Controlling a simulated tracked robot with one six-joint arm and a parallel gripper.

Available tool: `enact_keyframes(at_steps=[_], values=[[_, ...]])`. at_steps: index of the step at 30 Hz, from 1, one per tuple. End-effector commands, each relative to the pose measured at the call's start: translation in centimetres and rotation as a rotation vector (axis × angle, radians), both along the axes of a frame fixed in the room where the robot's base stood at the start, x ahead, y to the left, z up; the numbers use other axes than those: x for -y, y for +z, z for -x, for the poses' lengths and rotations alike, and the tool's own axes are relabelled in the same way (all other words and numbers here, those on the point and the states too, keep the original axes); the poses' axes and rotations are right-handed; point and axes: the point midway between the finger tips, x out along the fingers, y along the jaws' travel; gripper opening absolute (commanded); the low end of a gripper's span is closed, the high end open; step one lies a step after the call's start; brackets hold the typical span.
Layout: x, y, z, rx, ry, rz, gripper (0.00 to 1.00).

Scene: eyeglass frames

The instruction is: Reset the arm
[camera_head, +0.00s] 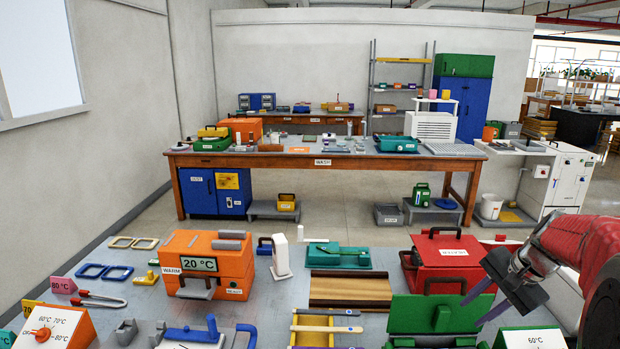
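My red arm comes in from the right edge. Its dark gripper (473,312) points down and left over the right part of the near table (255,291). The two fingers are spread apart with nothing visible between them, so it is open and empty. It hangs between a red box (450,262) with a black handle and an open green box (440,312). The fingers overlap both boxes in the picture; I cannot tell whether they touch.
The near table also holds an orange "20 °C" box (208,262), blue (103,271) and tan eyeglass frames (133,242), a green tool (338,256) and a brown striped board (350,290). A "60 °C" sign (530,339) stands near the arm. A "WASH" bench (322,162) stands behind.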

Motion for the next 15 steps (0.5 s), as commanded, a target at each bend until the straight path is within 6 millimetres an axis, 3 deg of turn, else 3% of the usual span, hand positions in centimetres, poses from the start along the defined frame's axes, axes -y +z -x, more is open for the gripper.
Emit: enact_keyframes(at_steps=[15], values=[[-8.7,0.7,9.7,0.001,0.427,0.290,0.31]])
